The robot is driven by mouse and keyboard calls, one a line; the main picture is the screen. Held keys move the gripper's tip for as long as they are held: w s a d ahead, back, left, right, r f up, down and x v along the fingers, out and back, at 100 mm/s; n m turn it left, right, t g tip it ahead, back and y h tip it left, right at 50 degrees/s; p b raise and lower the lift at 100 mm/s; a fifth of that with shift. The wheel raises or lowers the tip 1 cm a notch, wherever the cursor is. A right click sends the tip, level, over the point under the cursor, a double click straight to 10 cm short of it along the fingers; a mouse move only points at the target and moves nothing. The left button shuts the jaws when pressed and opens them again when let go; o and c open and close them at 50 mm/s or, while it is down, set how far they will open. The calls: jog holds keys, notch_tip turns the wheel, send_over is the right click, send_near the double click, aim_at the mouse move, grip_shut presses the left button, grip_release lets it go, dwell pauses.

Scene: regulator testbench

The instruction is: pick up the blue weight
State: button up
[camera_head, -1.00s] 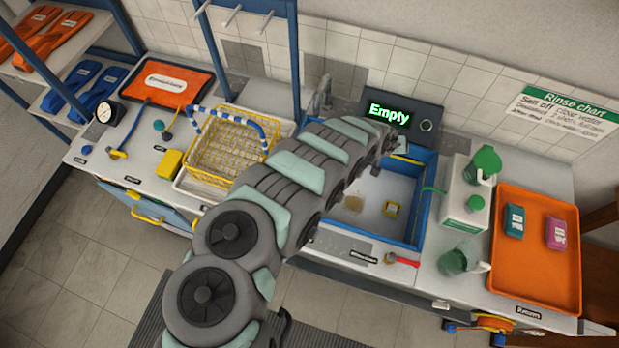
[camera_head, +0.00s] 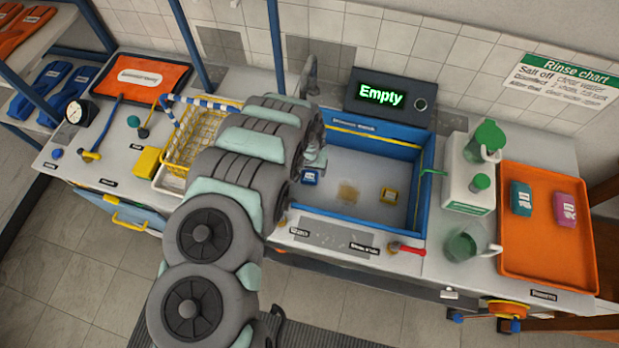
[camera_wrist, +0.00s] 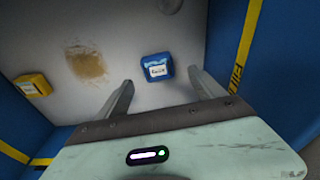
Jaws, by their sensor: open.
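The blue weight (camera_head: 310,177) is a small block with a white label, lying on the floor of the blue-walled sink (camera_head: 426,190) near its left side. In the wrist view the blue weight (camera_wrist: 156,67) lies just beyond the fingertips, roughly centred between them and apart from both. My gripper (camera_wrist: 160,85) is open and empty, inside the sink above its floor. In the head view my arm reaches over the sink's left part, and the fingers are mostly hidden there.
The yellow wire basket (camera_head: 190,137) stands left of the sink. A white box (camera_head: 467,180) with a green jug stands to the right. A display (camera_head: 385,98) reads "Empty".

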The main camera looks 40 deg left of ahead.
aim_at(309, 176)
jog(key=shift+w+f+p, duration=0.2)
jog(key=shift+f, duration=0.8)
jog(key=shift+w+f+p, duration=0.15)
jog(key=shift+w+f, duration=0.05)
jog(key=shift+f, duration=1.45)
jog(key=shift+c, duration=0.6)
grip_shut()
jog(key=shift+a, duration=0.1)
